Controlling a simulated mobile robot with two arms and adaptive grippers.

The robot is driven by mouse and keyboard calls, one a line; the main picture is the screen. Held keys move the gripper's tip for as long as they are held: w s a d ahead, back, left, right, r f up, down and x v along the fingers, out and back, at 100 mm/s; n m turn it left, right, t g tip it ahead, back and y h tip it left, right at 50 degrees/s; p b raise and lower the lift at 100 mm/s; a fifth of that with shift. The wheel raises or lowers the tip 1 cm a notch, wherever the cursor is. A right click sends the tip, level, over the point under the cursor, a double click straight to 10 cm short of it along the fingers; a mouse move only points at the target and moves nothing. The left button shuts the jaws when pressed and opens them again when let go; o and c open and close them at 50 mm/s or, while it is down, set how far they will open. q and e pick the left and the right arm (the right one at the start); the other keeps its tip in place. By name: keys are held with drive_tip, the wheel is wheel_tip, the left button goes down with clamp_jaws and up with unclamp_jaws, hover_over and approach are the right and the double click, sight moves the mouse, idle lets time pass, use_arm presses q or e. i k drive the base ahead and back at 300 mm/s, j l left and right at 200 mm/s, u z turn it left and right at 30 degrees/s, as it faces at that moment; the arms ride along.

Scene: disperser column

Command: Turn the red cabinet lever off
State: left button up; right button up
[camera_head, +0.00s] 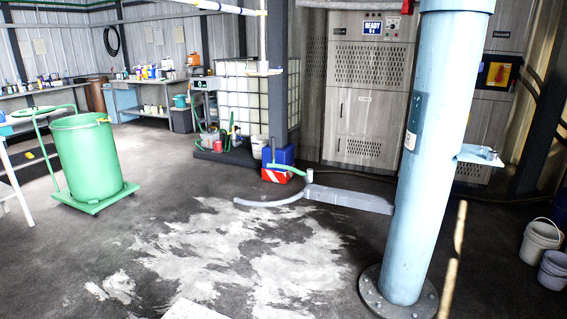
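A grey cabinet (365,110) stands against the back wall, partly hidden behind the light-blue column. To the right of the column, a black and yellow panel on the cabinet front carries a small red lever (499,73). The lever is far off and too small for its exact position to be read. Neither of my grippers is in view.
Two buckets (540,243) sit at the right edge. A green drum on a cart (90,160) stands left. The stained middle floor is clear.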

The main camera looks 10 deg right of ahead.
sight(498, 79)
drive_tip(key=i+l+u, duration=0.15)
drive_tip(key=l+u, duration=0.2)
drive_tip(key=l, duration=0.15)
drive_tip(key=i+l+u, duration=0.1)
drive_tip(key=l+u, duration=0.65)
drive_tip(key=l, duration=0.3)
drive_tip(key=l+z, duration=0.25)
drive_tip(key=l, duration=2.85)
drive_tip(key=l+u, duration=0.2)
drive_tip(key=l, duration=0.6)
drive_tip(key=i+l+u, duration=0.1)
drive_tip(key=l+u, duration=0.15)
drive_tip(key=l, duration=0.55)
drive_tip(key=k+l+u, duration=0.2)
drive_tip(key=l, duration=0.55)
drive_tip(key=l+u, duration=0.2)
drive_tip(key=l, duration=0.65)
drive_tip(key=i+l+u, duration=0.15)
drive_tip(key=l+u, duration=0.2)
drive_tip(key=l, duration=1.2)
drive_tip(key=l+u, duration=0.4)
drive_tip(key=l, duration=1.1)
drive_tip(key=l+z, duration=0.3)
drive_tip(key=l, duration=0.2)
drive_tip(key=i+l+z, duration=0.1)
drive_tip(key=l+z, duration=0.2)
drive_tip(key=l, duration=0.25)
drive_tip(key=i+l+z, duration=0.1)
drive_tip(key=l+z, duration=0.25)
drive_tip(key=l, duration=0.15)
